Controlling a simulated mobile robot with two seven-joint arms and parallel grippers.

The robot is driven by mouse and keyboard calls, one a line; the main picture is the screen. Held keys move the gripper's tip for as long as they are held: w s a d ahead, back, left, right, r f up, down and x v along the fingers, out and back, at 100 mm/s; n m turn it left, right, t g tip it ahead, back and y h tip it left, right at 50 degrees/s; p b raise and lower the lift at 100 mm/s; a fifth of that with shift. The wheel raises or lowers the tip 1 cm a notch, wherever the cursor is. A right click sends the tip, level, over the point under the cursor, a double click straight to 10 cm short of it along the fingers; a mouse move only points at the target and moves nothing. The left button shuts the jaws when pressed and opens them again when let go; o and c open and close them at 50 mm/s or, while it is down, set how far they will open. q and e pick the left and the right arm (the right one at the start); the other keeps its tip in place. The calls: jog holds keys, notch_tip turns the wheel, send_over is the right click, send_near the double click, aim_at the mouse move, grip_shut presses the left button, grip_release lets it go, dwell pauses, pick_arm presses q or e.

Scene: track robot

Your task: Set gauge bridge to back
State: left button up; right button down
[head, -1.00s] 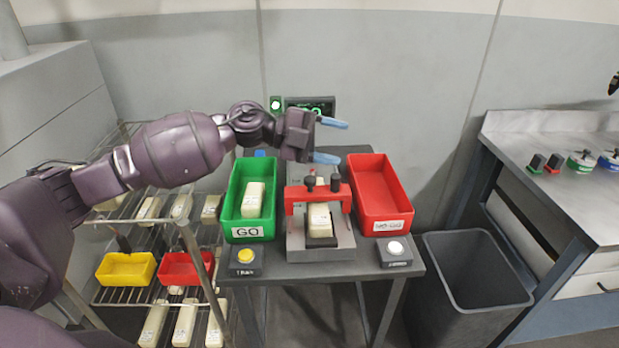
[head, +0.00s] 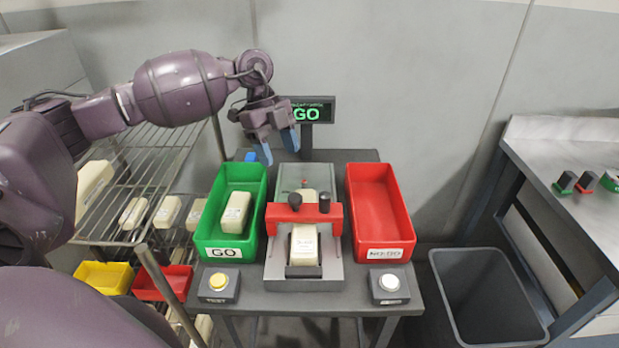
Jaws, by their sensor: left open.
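The gauge bridge (head: 300,213) is a red crosspiece with two dark knobs. It spans the grey gauge fixture (head: 334,272) on the small table, nearer its front than its back. A cream block (head: 304,246) lies in the fixture under and in front of the bridge. Another cream part shows behind the bridge. My left gripper (head: 279,151) hangs above the table's back edge, behind and left of the bridge. Its blue fingers are apart, point down and hold nothing. My right gripper is not in view.
A green GO bin (head: 211,223) holding a cream block stands left of the fixture. An empty red bin (head: 376,205) stands right. Yellow (head: 219,281) and white (head: 389,283) buttons sit in front. A display (head: 307,110) reading GO stands behind. A grey waste bin (head: 487,297) is at right.

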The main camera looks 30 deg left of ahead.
aim_at(295, 196)
pick_arm(q)
jog(key=x, duration=0.9)
jog(key=shift+d, duration=0.15)
jog(key=shift+x, duration=0.85)
jog(key=shift+w, duration=0.1)
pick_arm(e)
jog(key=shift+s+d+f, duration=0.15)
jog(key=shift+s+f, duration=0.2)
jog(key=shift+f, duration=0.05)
